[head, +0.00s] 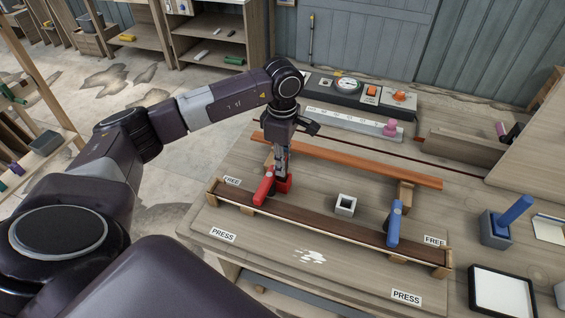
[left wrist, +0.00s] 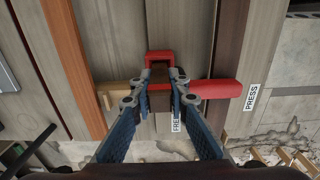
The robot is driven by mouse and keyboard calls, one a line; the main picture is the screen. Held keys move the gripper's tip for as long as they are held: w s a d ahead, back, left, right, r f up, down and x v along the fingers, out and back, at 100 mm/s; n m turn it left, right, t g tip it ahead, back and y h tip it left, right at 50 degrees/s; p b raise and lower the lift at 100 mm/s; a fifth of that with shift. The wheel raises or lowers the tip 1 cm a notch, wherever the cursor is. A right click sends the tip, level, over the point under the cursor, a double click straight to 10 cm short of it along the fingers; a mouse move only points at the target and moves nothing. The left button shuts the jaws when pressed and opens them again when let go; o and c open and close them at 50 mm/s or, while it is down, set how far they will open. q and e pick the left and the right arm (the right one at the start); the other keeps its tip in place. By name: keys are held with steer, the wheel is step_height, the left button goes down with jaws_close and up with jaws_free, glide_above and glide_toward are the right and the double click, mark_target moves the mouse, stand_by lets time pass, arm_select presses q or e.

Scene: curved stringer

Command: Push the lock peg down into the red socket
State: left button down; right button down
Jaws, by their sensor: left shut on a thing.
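The red socket (head: 284,187) stands on the bench beside the red lever (head: 263,187), near the left end of the dark curved strip. My left gripper (head: 282,172) points down directly over this socket. In the left wrist view its fingertips (left wrist: 160,88) are closed around a dark brown peg (left wrist: 160,72), which I take as the lock peg. The red socket (left wrist: 160,57) shows around and behind the peg, at the fingertips. How deep the peg sits is hidden by the fingers. The red lever (left wrist: 217,88) lies close to the right finger. My right gripper is not in view.
The dark curved strip (head: 320,223) runs along the bench, with a blue lever (head: 394,224) near its right end. A grey square socket (head: 345,205) stands behind it. An orange-brown rail (head: 350,162) lies farther back. A grey block holds a blue peg (head: 514,210) at right.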

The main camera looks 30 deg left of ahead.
arm_select(q)
steer(key=shift+f+b, duration=1.1)
steer(key=shift+f, duration=0.3)
steer(key=c, duration=1.8)
jaws_free()
steer(key=shift+o, duration=0.2)
step_height(320, 180, up, 12)
steer(key=shift+r, duration=0.1)
